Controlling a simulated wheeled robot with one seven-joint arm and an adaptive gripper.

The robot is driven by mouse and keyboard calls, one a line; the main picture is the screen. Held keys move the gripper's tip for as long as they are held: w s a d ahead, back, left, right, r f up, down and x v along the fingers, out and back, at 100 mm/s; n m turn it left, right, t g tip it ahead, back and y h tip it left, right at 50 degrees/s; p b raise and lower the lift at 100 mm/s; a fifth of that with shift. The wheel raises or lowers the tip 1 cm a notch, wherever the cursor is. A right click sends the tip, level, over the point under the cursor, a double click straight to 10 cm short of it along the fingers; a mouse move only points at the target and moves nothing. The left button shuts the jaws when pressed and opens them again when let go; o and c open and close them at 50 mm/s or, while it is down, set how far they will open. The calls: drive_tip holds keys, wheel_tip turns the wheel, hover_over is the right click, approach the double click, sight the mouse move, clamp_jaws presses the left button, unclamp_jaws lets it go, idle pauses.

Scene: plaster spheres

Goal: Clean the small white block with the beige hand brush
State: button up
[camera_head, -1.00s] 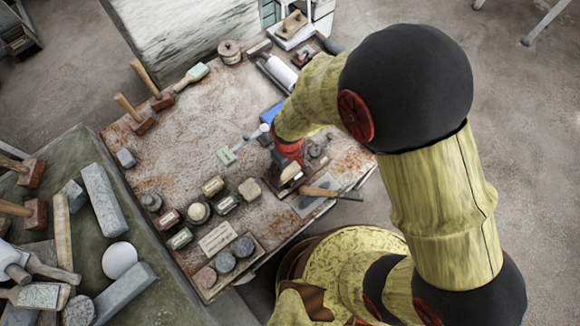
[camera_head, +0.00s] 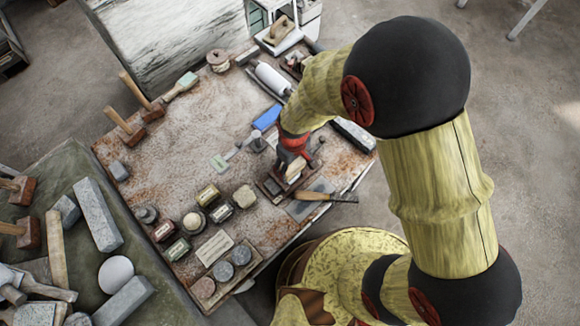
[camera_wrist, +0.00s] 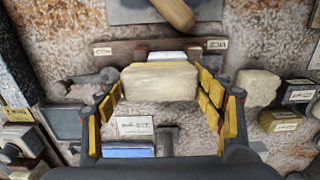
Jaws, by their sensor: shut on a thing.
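My gripper (camera_wrist: 160,90) is shut on the beige hand brush (camera_wrist: 162,80), a pale block-like body between the yellow finger pads in the wrist view. In the head view my gripper (camera_head: 292,165) is over the right part of the table, and the brush (camera_head: 295,169) shows under it. A small white block (camera_wrist: 167,56) shows just beyond the brush, partly hidden by it. It is at a dark brown wooden holder (camera_wrist: 125,49) with small labels. I cannot tell whether brush and block touch.
The worktable (camera_head: 165,170) carries several small jars and tins left of my gripper, such as a cream lump (camera_head: 245,196). A wooden-handled tool (camera_head: 325,196) lies on a grey plate to the right. A blue block (camera_head: 267,118) lies behind. The table's middle left is clear.

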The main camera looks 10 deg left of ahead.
drive_tip(key=shift+s+a, duration=1.5)
drive_tip(key=shift+s, duration=0.2)
drive_tip(key=shift+w+d+r+p, duration=0.6)
drive_tip(key=shift+w+d+r, duration=0.15)
drive_tip(key=shift+w, duration=0.15)
drive_tip(key=shift+r+p, duration=0.85)
drive_tip(key=shift+r, duration=0.35)
